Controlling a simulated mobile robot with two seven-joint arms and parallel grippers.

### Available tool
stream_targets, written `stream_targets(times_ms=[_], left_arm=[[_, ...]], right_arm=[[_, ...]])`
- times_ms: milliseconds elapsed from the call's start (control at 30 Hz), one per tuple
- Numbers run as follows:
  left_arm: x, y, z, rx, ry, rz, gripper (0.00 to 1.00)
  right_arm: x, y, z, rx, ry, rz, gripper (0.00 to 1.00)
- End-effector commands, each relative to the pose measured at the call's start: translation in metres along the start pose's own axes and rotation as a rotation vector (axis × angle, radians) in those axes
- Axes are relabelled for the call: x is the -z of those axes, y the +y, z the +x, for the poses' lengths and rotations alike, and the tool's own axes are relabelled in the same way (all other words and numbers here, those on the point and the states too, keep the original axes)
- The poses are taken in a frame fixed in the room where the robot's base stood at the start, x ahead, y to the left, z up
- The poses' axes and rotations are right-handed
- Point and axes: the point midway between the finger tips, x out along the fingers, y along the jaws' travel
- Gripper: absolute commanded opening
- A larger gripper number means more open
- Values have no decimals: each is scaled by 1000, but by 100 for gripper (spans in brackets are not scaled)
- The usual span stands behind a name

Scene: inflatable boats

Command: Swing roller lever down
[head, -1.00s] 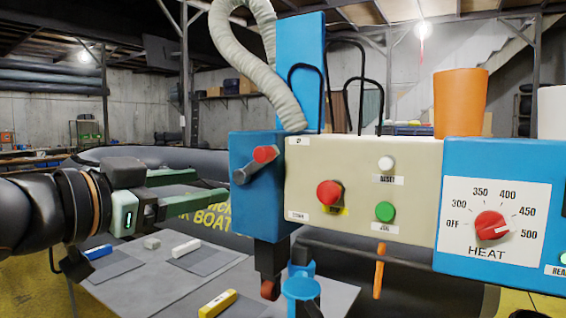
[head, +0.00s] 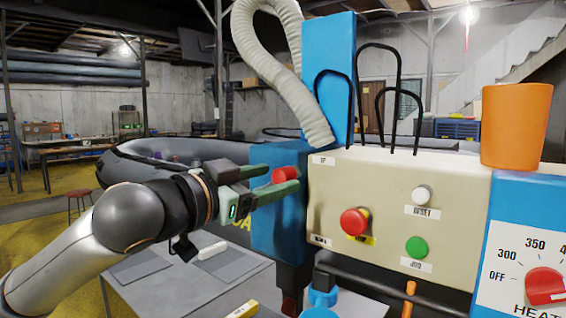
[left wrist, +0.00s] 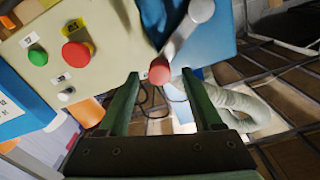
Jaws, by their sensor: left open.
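The roller lever is a grey bar with a red knob (head: 285,174), on the blue end housing (head: 278,225) of the machine. In the left wrist view the knob is between the fingertips (left wrist: 160,76), with gaps on both sides. In the head view the fingers hide most of the bar. My right gripper is out of view.
The cream panel (head: 335,205) beside the lever carries a red stop button (head: 354,222), a green button (head: 417,247) and a white reset button (head: 421,195). A ribbed hose (head: 280,60) hangs above. An orange cup (head: 515,125) stands on top. A grey table (head: 190,280) lies below.

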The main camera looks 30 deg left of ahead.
Motion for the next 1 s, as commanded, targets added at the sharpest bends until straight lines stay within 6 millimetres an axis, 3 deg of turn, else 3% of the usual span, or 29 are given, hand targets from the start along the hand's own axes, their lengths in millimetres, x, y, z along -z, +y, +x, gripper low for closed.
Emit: stream_targets(times_ms=[233,600,1000], left_arm=[[1,0,28,-1,1,0,67],[0,1,33,0,1,2,67],[0,1,32,-1,0,2,22]], right_arm=[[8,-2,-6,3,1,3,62],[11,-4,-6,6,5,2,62],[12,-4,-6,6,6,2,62]])
